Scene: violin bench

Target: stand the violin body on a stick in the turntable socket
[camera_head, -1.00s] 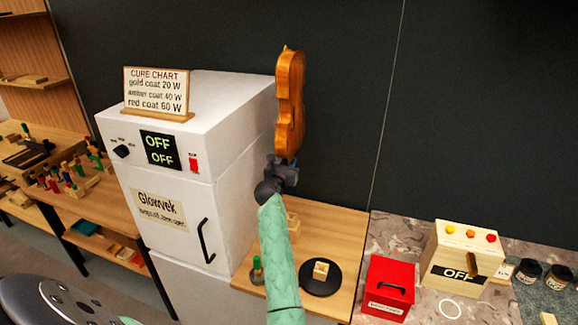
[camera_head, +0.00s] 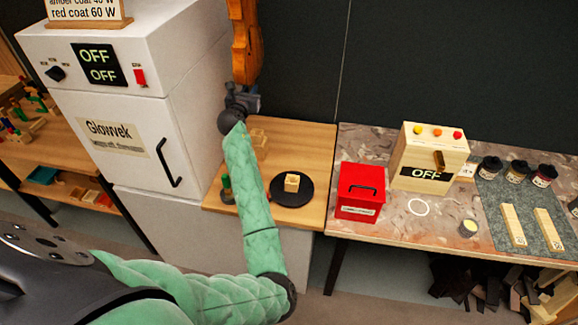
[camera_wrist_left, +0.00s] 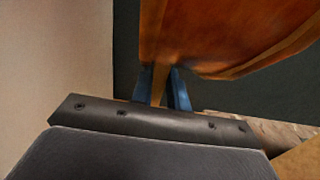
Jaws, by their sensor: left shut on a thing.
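The orange-brown violin body (camera_head: 246,40) is upright above my left gripper (camera_head: 243,97), its top cut off by the frame. In the left wrist view the two fingers (camera_wrist_left: 163,88) are shut on the pale stick (camera_wrist_left: 159,85) under the violin body (camera_wrist_left: 200,40). The turntable (camera_head: 292,199) is a black disc on the wooden bench, with a small pale wooden socket block (camera_head: 292,182) at its middle. The held violin is up and to the left of it, well above the bench. My right gripper is not in view.
The white Glowvek cabinet (camera_head: 110,142) stands just left of the violin, its display reading OFF. A red box (camera_head: 360,190), a wooden box with buttons (camera_head: 428,150) and several dark jars (camera_head: 517,172) stand at right. A small green-topped item (camera_head: 226,188) is near the turntable.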

